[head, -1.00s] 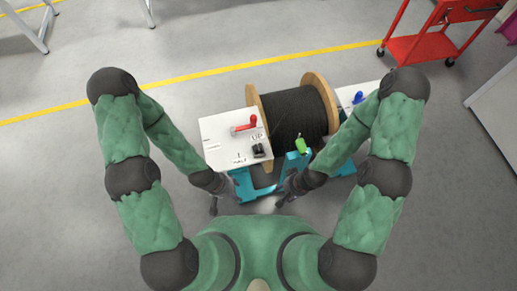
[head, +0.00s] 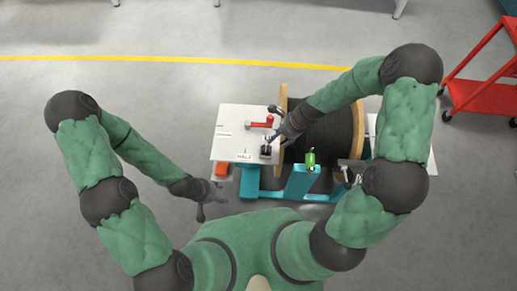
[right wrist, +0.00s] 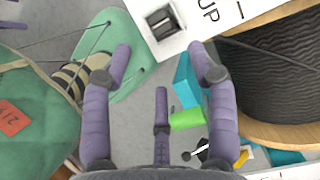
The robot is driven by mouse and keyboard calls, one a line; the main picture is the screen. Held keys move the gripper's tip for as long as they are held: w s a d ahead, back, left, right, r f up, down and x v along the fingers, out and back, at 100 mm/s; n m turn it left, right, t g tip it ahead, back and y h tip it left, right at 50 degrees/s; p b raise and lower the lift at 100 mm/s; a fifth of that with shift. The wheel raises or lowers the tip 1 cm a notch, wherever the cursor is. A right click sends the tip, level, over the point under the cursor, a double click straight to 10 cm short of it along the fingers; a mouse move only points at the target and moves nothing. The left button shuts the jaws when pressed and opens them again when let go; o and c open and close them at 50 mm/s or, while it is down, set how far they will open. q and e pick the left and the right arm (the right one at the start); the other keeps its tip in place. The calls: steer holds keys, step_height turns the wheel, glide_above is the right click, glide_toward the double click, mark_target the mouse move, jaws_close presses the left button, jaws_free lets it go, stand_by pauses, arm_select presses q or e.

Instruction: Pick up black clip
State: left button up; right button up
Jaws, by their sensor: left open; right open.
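The black clip (head: 266,151) sits on the white panel (head: 230,118) left of the cable reel, just in front of a red-handled part. In the right wrist view the clip (right wrist: 162,20) is at the top, beyond my fingertips and roughly centred between them. My right gripper (head: 277,134) is over the panel by the clip, open and empty; its fingers (right wrist: 160,52) are spread apart. My left gripper (head: 207,199) is open and empty, low to the left of the panel's front edge.
The red part (head: 262,124) stands close behind the clip. The black cable reel (head: 325,135) with wooden flanges is to the right, on a teal frame (head: 300,182). A green part (head: 310,159) stands in front of the reel. A red cart (head: 480,95) is far right.

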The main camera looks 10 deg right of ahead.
steer(key=b, duration=0.2)
glide_above(267, 148)
steer(key=d, duration=0.2)
step_height(267, 148, down, 5)
steer(key=shift+s+f, duration=0.15)
steer(key=b+x, duration=0.3)
steer(key=x, duration=0.2)
steer(key=c, duration=1)
